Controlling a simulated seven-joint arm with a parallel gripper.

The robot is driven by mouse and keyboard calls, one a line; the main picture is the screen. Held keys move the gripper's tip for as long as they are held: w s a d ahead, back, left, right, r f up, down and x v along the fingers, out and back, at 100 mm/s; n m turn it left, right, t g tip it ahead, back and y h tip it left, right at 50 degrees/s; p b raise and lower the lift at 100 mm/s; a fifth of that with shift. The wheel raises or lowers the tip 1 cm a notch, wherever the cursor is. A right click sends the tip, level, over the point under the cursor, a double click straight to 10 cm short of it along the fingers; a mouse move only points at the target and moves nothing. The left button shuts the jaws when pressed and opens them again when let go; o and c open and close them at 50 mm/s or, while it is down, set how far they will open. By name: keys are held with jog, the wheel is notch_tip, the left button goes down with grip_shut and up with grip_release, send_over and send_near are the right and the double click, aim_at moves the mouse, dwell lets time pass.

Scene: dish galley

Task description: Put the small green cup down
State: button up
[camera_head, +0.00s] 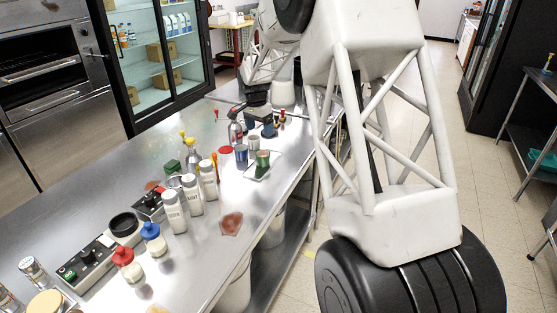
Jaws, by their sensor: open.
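The small green cup (263,158) stands upright on a white tray (258,174) near the right edge of the steel counter. The cup's inside looks pale or brownish. My arm reaches across the right and top of the view, and my gripper (254,105) is small and dark at the far end of it, over the back part of the counter. The gripper is open and apart from the green cup, which is nearer the camera. Its fingertips are too small to make out clearly.
Blue cups (241,153) stand close to the green cup. White shakers (190,194), red-topped (124,262) and blue-topped (152,236) jars and a black control box (85,262) crowd the counter's left side. A reddish patch (231,223) lies nearer; bare steel surrounds it.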

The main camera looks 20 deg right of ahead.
jog(key=s+a+r+n, duration=0.15)
jog(key=s+r, duration=0.25)
jog(key=s, duration=0.5)
jog(key=s+a+r+n+t, duration=0.1)
jog(key=s+r+n, duration=0.1)
jog(key=s+r, duration=0.5)
jog(key=s+a+r+n, duration=0.1)
jog(key=s+r+n, duration=0.1)
jog(key=s, duration=0.8)
jog(key=s+a+f+n+t, duration=0.1)
jog(key=s+n, duration=0.2)
jog(key=s, duration=1.1)
jog(key=s+a+f+n, duration=0.2)
jog(key=s+n, duration=0.1)
jog(key=s, duration=1.2)
jog(key=shift+s+t+y, duration=0.2)
jog(key=shift+t+y, duration=0.1)
jog(key=shift+t, duration=0.1)
